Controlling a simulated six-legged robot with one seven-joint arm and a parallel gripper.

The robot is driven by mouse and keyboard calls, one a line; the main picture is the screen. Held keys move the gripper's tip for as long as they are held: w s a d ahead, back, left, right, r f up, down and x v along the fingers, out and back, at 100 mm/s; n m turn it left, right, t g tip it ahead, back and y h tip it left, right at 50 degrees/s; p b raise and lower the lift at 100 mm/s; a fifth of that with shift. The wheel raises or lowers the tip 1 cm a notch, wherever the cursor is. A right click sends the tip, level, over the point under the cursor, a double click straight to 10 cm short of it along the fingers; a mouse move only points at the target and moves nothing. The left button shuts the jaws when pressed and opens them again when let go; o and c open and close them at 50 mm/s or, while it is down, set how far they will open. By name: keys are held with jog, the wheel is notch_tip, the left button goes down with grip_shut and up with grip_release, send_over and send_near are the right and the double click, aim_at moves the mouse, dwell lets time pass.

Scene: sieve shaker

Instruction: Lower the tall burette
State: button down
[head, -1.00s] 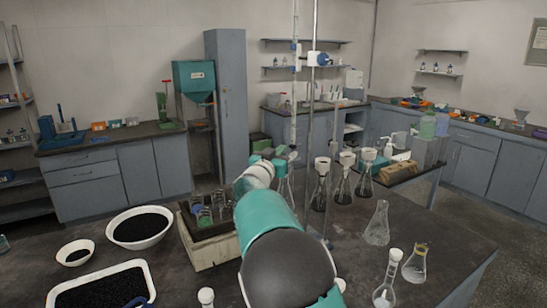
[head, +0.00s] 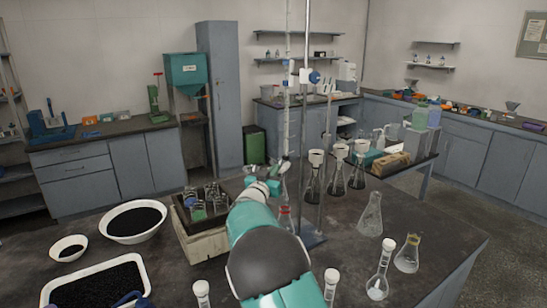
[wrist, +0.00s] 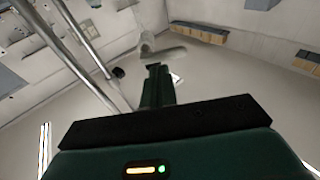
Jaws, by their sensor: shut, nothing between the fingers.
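The tall burette (head: 287,110) is a thin clear upright tube in the head view, beside a metal stand rod (head: 311,140). A white clamp with a blue knob (head: 307,76) joins it to the rod. The burette's lower end is partly hidden behind my arm. My gripper (head: 271,183) is small and partly hidden at the end of my teal arm, low and close to the burette. In the wrist view my gripper (wrist: 157,70) is shut and empty. Two slanting rods (wrist: 82,50) pass to its left there; I cannot tell which is the burette.
Several flasks with white tops (head: 338,170) stand right of the rod. A clear flask (head: 370,215) and others stand at the right front. A wooden box of glassware (head: 203,245) and white bowls (head: 134,221) lie left of my arm.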

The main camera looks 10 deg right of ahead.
jog(key=shift+s+f, duration=0.15)
jog(key=shift+f, duration=0.35)
jog(key=shift+a+f, duration=0.1)
jog(key=shift+a, duration=0.05)
jog(key=r+v, duration=0.1)
jog(key=v, duration=1.2)
jog(key=s+d+r+n+g+y, duration=0.25)
jog(key=s+r+n+y, duration=0.35)
jog(key=s+y, duration=0.6)
jog(key=s+d+f+g, duration=0.2)
jog(key=s, duration=0.8)
jog(key=s+d+f+g, duration=0.2)
jog(key=s+g, duration=0.1)
jog(key=s, duration=0.7)
jog(key=s+d+f+g+h, duration=0.1)
jog(key=s+d+f+g, duration=0.1)
jog(key=s, duration=0.8)
jog(key=shift+s+f+g, duration=0.2)
jog(key=shift+f+g, duration=0.05)
jog(key=shift+g, duration=0.5)
